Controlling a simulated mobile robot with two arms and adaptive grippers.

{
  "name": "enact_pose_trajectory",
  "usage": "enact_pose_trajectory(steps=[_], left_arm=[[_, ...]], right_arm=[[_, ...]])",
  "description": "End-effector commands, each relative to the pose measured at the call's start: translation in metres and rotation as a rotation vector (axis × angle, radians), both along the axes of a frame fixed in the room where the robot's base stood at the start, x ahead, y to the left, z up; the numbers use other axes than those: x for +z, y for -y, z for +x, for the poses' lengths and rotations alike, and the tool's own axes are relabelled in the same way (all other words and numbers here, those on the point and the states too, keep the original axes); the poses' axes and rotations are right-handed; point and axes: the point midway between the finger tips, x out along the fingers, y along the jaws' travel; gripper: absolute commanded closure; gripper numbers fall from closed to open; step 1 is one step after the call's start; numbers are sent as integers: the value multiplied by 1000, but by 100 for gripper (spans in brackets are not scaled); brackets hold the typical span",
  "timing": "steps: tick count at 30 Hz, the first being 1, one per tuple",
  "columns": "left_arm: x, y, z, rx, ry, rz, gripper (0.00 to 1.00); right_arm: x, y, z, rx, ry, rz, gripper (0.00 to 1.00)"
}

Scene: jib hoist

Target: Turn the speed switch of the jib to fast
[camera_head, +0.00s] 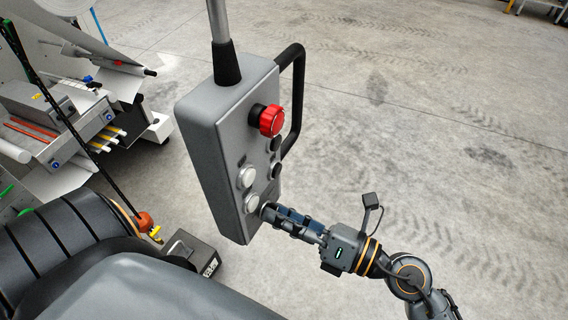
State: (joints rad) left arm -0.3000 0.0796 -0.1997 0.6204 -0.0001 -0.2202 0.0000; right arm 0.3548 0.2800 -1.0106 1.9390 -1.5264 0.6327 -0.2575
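The jib's grey control box (213,150) hangs on a pole at centre. Its front face has a red mushroom knob (271,120), two pale round controls, the upper (246,177) and the lower (251,203), and two black controls (275,144) to their right. No labels are readable, so I cannot tell which one is the speed switch. My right gripper (267,210) comes from the lower right, with its fingertips beside the lower pale control. The fingers look close together; whether they touch or grip it is unclear. My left gripper is not in view.
A black handle (300,95) loops from the box's right side. A machine with trays and rollers (60,125) stands at the left. An orange hook block (144,222) hangs at lower left. The concrete floor (430,130) to the right is clear.

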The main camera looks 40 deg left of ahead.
Motion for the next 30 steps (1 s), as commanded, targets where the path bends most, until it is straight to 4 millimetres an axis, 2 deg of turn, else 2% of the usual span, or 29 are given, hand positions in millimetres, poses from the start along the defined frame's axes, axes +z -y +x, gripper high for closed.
enact_pose_trajectory(steps=[5,8,21,25,30], left_arm=[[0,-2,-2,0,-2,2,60],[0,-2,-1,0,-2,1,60],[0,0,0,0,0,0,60],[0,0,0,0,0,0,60],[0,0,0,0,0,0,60]], right_arm=[[-1,2,0,0,0,-3,66],[-2,11,2,-1,0,-4,66],[-2,97,11,-1,-1,-4,66],[-1,112,13,-1,-1,-3,66],[-1,119,13,1,1,-1,66]])
